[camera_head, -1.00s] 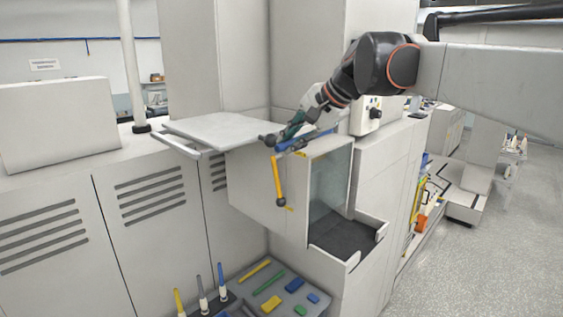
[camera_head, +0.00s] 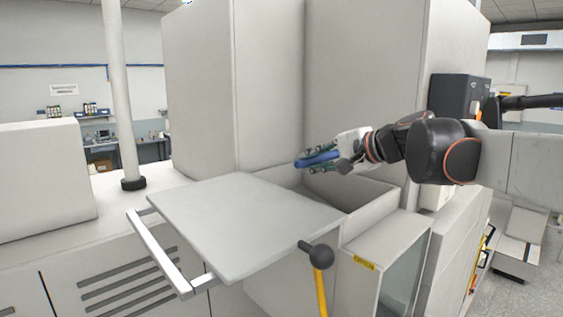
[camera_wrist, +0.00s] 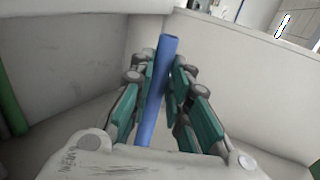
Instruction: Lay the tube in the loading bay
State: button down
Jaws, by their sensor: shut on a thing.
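A blue tube (camera_head: 318,159) is held in my gripper (camera_head: 325,163), which is shut on it. In the wrist view the blue tube (camera_wrist: 157,92) runs lengthwise between the green finger pads (camera_wrist: 160,88). In the head view it lies roughly level, above an open box-like recess (camera_head: 384,208) that looks like the loading bay. The recess has pale walls; its floor is mostly hidden. I see no contact between tube and recess.
A flat grey panel with a bar handle (camera_head: 235,222) sticks out at the front left of the recess. A yellow lever with a dark ball (camera_head: 321,257) stands near its right corner. Tall cabinet walls (camera_head: 270,80) rise behind. A green rod-like thing (camera_wrist: 11,105) shows at the wrist view's left edge.

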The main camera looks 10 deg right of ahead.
jog(key=shift+w+f, duration=0.1)
notch_tip(320, 180, down, 5)
jog(key=b, duration=0.3)
dwell(0.4)
